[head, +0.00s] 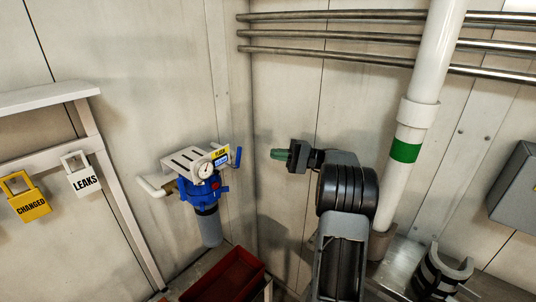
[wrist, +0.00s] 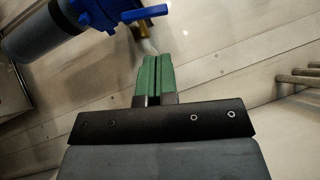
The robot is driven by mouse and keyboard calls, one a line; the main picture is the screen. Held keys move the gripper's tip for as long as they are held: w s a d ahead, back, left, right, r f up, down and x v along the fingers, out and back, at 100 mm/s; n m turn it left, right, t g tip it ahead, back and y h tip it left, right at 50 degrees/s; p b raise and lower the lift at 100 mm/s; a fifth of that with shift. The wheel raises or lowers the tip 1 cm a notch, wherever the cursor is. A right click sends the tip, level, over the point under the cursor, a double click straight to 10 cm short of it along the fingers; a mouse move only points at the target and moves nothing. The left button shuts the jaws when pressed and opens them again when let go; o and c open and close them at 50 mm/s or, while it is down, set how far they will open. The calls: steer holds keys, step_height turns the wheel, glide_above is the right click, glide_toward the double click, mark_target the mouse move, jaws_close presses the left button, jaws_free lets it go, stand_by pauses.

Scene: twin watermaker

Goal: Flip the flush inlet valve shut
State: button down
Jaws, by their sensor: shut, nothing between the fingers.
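The filter unit has a blue head (head: 203,191), with a yellow label reading something like "FLUSH" (head: 221,152) beside its gauge. A small blue lever (head: 238,157) stands roughly upright at the unit's right side; I take it as the flush inlet valve's handle. In the wrist view the blue lever (wrist: 145,12) lies near the top edge, just beyond my fingertips. My gripper (head: 279,154) has green fingers and is right of the lever, with a visible gap between them. In the wrist view the fingers (wrist: 157,60) are together and empty.
A white pipe with a green band (head: 405,151) rises right of my arm. Metal pipes (head: 330,34) run along the back wall. A red bin (head: 226,277) sits below. Tags reading "CHANGED" (head: 30,207) and "LEAKS" (head: 84,184) hang at left.

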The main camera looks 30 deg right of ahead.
steer(key=p+x, duration=0.1)
steer(key=x, duration=0.7)
steer(key=shift+a, duration=0.2)
